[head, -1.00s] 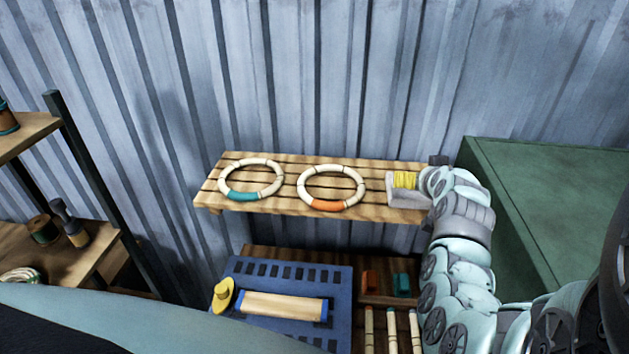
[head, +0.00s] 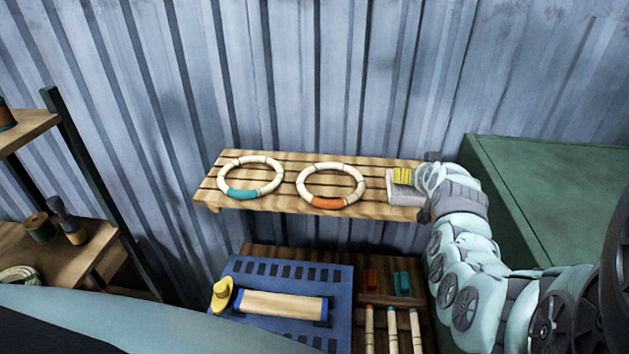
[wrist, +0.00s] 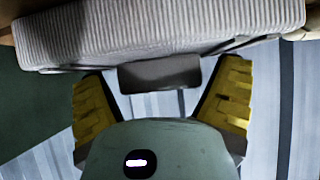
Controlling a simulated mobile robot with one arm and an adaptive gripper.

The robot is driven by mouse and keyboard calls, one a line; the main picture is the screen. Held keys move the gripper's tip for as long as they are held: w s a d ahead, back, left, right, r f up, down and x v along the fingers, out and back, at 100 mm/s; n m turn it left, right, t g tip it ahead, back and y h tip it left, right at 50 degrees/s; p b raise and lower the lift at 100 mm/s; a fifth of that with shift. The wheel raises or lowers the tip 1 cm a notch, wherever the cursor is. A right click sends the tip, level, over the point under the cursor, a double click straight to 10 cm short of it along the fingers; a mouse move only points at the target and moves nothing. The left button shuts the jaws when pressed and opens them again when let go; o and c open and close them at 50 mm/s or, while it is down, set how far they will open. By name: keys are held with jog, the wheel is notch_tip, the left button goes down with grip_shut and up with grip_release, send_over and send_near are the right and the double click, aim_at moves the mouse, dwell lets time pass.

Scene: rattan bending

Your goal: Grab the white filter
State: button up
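The white filter (wrist: 150,32), a pale ribbed block, fills the top of the wrist view. In the head view the white filter (head: 405,198) sits at the right end of the wooden slatted shelf (head: 278,165), partly hidden by my gripper. A dark grey tab (wrist: 160,73) shows at the filter's near side, between my fingers in the picture. My gripper (wrist: 162,90) is open, with its two yellow-padded fingers wide apart at the filter's near edge. In the head view a yellow pad of my gripper (head: 402,176) shows just above the filter. I cannot tell whether the fingers touch it.
Two rattan rings, one with a teal section (head: 243,194) and one with an orange section (head: 328,202), lie left on the shelf. A green box (head: 545,195) stands to the right. Below are a blue slotted board (head: 340,290) and several rods (head: 392,330).

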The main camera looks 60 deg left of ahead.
jog(key=c, duration=0.9)
jog(key=shift+r, duration=0.1)
jog(key=r+b, duration=0.1)
jog(key=b, duration=0.2)
jog(key=shift+a+r, duration=0.1)
jog(key=shift+r, duration=0.2)
jog(key=shift+s+r+b, duration=0.3)
jog(key=shift+r+b, duration=0.5)
jog(key=shift+b, duration=0.25)
jog(key=s+d+r, duration=0.1)
jog(key=s+d, duration=0.9)
jog(key=d, duration=0.1)
jog(key=shift+s+d+r, duration=0.3)
jog(key=shift+r, duration=0.05)
